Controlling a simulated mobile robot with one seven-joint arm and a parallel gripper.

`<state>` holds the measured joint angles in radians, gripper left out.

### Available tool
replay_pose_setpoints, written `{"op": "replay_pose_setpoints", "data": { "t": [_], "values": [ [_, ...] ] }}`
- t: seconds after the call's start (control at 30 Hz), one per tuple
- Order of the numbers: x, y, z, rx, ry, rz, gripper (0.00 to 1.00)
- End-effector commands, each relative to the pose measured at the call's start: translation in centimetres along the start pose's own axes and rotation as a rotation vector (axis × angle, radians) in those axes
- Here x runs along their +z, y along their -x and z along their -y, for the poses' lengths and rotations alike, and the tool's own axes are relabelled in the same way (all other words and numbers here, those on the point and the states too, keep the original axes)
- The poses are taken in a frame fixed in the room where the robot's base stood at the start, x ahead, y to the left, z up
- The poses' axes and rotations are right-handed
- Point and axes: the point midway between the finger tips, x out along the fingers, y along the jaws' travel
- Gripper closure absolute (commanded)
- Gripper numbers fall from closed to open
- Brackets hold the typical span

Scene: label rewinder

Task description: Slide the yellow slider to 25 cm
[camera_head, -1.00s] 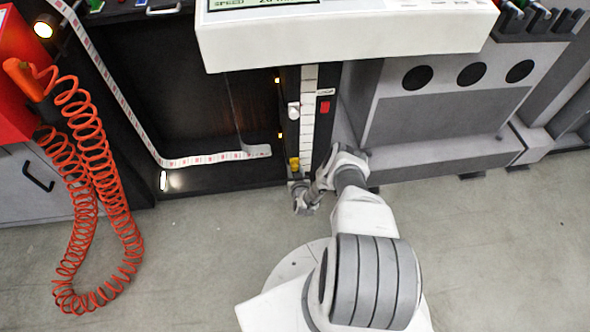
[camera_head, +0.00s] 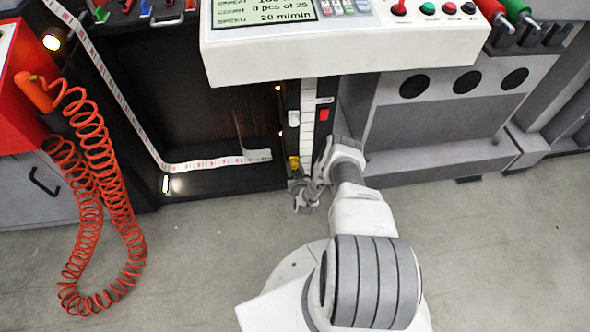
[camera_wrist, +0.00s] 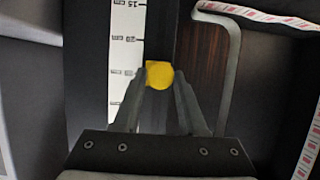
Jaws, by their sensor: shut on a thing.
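The yellow slider (camera_wrist: 159,75) sits beside the white ruler scale (camera_wrist: 124,62) in the wrist view, below the "15 cm" mark. My gripper (camera_wrist: 160,80) is shut on it, one finger on each side. In the head view the slider (camera_head: 294,162) shows as a small yellow spot near the lower end of the scale (camera_head: 306,125). My gripper (camera_head: 302,190) is just below it there, small and partly hidden by my own arm. The exact reading at the slider cannot be made out.
A white control panel (camera_head: 330,50) overhangs the top of the scale. A red button (camera_head: 324,115) and a white knob (camera_head: 294,117) flank the scale. A label web (camera_head: 200,163) and a coiled orange hose (camera_head: 85,200) are to the left. The floor in front is clear.

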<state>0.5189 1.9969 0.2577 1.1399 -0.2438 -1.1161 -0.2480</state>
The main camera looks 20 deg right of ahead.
Motion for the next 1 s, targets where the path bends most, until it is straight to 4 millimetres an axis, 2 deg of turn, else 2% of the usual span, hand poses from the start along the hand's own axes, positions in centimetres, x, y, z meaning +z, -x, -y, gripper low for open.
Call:
{"op": "replay_pose_setpoints", "data": {
  "t": [0.03, 0.3, 0.33, 0.47, 1.0],
  "values": [
    [-0.55, 0.10, 0.03, -0.001, 0.001, -0.003, 1.00],
    [-0.38, 0.03, -0.01, 0.001, 0.000, -0.004, 1.00],
    [-0.38, 0.02, -0.01, 0.001, 0.000, -0.004, 0.53],
    [-0.34, 0.04, -0.01, 0.000, 0.000, -0.003, 0.30],
    [-0.51, -0.07, -0.04, 0.000, 0.001, -0.001, 0.30]
  ]
}}
